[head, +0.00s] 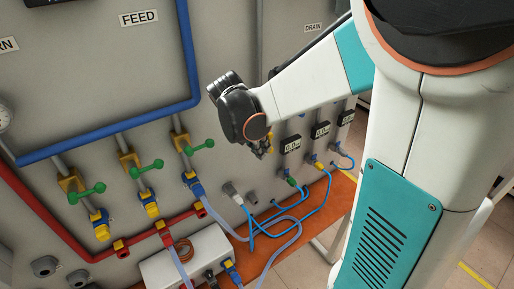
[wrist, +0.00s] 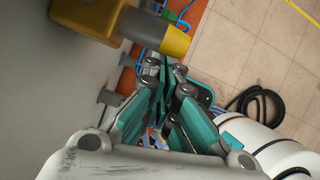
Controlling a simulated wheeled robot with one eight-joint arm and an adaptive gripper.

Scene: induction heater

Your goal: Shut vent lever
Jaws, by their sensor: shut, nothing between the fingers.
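No label reading "vent" is legible. In the wrist view a yellow block with a grey neck and yellow end (wrist: 172,38) juts from the grey wall, close to my fingertips. It may be the vent lever, but I cannot tell for sure. In the head view a small yellow piece (head: 270,143) shows beside my gripper (head: 262,153), mostly hidden by it.
Several yellow valves with green levers (head: 138,171) stand left on the panel, below the blue pipe (head: 110,130). A red pipe (head: 130,243) runs lower. Blue hoses (head: 290,226) hang below my gripper. A black coiled hose (wrist: 262,104) lies on the tiled floor.

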